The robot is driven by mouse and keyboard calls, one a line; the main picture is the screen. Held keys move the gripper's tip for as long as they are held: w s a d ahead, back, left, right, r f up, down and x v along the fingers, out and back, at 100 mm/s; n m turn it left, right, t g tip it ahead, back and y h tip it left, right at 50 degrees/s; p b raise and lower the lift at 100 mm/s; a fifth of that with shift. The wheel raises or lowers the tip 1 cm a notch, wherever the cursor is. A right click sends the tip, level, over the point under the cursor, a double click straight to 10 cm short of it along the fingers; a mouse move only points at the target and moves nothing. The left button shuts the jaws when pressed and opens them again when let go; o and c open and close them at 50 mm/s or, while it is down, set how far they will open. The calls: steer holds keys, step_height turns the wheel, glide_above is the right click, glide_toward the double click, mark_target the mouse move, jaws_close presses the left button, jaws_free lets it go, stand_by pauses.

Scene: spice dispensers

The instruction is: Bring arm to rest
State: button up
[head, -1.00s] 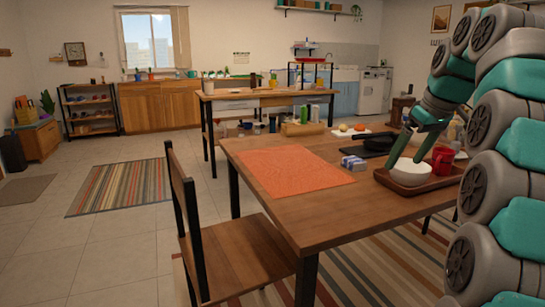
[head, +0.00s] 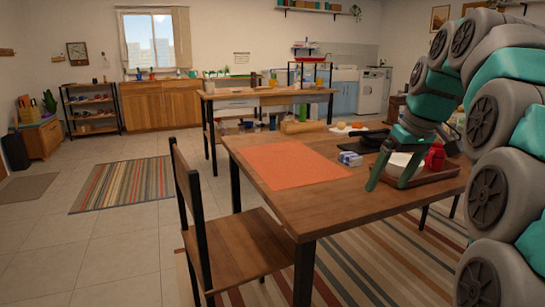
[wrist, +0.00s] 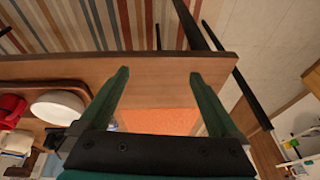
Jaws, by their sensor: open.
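My gripper (head: 388,182) is open and empty. In the head view its green fingers point down in front of the wooden tray (head: 431,179) on the dining table (head: 290,212). The wrist view shows the two fingers (wrist: 158,78) spread wide above the table edge, with nothing between them held. A white bowl (head: 397,162) is on the tray, partly hidden behind my fingers. A red container (head: 435,157) stands beside the bowl. Both show at the left of the wrist view, the bowl (wrist: 60,108) and the red container (wrist: 12,108).
An orange placemat (head: 290,164) lies on the table, with small blue-and-white boxes (head: 350,159) to its right. A dark pan (head: 370,140) is behind them. A wooden chair (head: 235,245) stands at the near left side. The floor at left is mostly clear.

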steer(key=s+a+f+m+g, duration=0.1)
steer(key=s+a+f, duration=0.3)
steer(key=s+f, duration=0.3)
steer(key=s+a+f+m+g, duration=0.1)
steer(key=s+a+f+g, duration=0.1)
steer(key=s+a+f, duration=0.55)
steer(key=s+d+f+g+h, duration=0.1)
steer(key=s+f, duration=0.4)
steer(key=s, duration=0.5)
steer(key=s+d+f+m+h, duration=0.1)
steer(key=s+f, duration=0.5)
steer(key=s, duration=0.4)
steer(key=shift+f+m+g, duration=0.3)
steer(key=shift+g, duration=0.1)
